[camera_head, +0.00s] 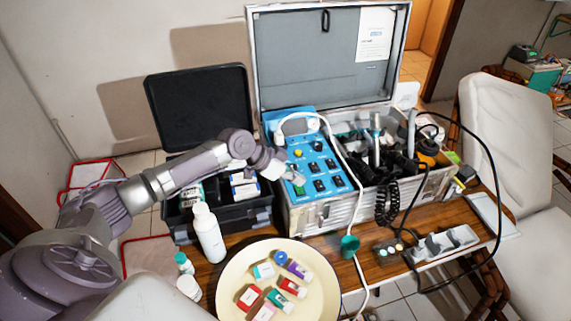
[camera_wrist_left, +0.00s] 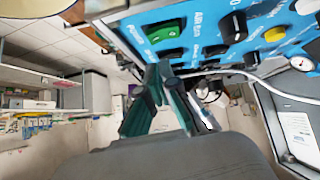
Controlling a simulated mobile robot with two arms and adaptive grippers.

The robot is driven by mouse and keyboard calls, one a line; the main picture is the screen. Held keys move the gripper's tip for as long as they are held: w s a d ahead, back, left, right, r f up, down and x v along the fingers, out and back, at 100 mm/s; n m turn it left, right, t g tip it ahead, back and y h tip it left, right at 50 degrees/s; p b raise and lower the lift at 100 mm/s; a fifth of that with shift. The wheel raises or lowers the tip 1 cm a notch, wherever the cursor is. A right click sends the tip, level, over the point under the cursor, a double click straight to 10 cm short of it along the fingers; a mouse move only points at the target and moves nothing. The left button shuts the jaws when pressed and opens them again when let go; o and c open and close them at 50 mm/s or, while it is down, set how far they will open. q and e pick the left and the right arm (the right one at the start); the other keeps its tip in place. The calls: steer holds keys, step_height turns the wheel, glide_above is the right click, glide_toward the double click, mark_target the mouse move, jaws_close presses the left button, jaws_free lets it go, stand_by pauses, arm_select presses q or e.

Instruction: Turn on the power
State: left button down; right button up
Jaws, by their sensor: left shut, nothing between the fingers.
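The portable dental unit's blue control panel (camera_head: 322,172) sits in the left part of an open metal case on the table. It bears several black knobs and a yellow button (camera_head: 298,153). A green power switch (camera_wrist_left: 165,31) is near the panel's corner in the left wrist view; in the head view it shows as a green spot (camera_head: 299,190). My left gripper (camera_head: 297,178) is shut and empty, its fingertips just over the panel close to the green switch. Whether they touch the panel, I cannot tell. My right gripper is not in view.
A black open case (camera_head: 222,213) stands left of the unit. A white bottle (camera_head: 209,236) and a round plate (camera_head: 238,268) with small boxes are in front. Cables and a power strip (camera_head: 445,243) lie at the right. A white chair (camera_head: 508,135) is at right.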

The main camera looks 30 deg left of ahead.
mark_target(302, 191)
arm_select(q)
steer(key=shift+s+f, duration=0.2)
steer(key=shift+f, duration=1.15)
steer(key=shift+f, duration=0.35)
steer(key=shift+s+r, duration=0.1)
steer(key=shift+d, duration=0.1)
